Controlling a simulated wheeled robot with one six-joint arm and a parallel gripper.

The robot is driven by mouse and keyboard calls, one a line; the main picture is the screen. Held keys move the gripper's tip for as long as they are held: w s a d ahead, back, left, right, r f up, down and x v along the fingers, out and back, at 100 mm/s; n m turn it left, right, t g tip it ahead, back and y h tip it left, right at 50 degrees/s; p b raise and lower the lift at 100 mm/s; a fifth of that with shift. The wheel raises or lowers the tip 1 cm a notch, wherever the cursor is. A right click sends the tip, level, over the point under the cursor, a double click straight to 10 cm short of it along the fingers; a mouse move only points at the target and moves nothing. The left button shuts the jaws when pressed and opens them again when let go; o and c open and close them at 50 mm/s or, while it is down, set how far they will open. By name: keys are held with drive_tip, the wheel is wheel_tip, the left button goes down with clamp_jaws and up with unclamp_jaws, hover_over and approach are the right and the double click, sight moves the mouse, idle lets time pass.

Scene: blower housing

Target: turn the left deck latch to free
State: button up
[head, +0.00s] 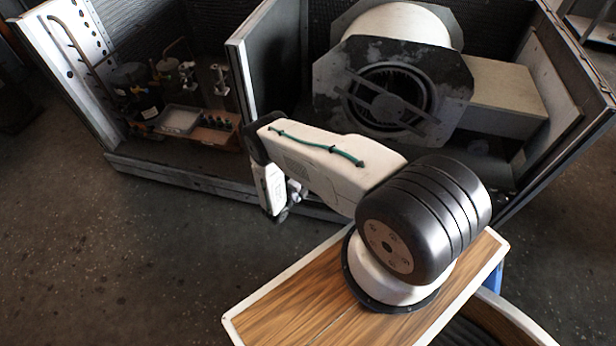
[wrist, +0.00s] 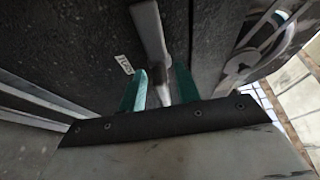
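In the wrist view, a pale grey lever (wrist: 150,32), which looks like a deck latch handle, runs from the top edge down between the two teal fingers of my gripper (wrist: 160,90). The fingers are apart, with the lever between them and a visible gap on the right side. Whether either finger touches the lever, I cannot tell. A small white tag (wrist: 124,65) lies left of the lever; its print is too small to read. In the head view my arm hides the latch and most of the gripper, low at the housing's front edge.
A blower with a round inlet (head: 390,97) stands in the right bay. An upright divider (head: 268,60) separates it from the left bay, which holds a parts tray (head: 215,138) and fittings. A round grey part (wrist: 262,45) is on the right in the wrist view. The floor at left is clear.

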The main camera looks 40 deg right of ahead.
drive_tip(key=shift+w+a, duration=0.1)
drive_tip(key=shift+a, duration=0.15)
drive_tip(key=shift+a, duration=0.2)
drive_tip(key=v, duration=0.7)
drive_tip(key=shift+s, duration=0.2)
drive_tip(key=shift+a, duration=0.1)
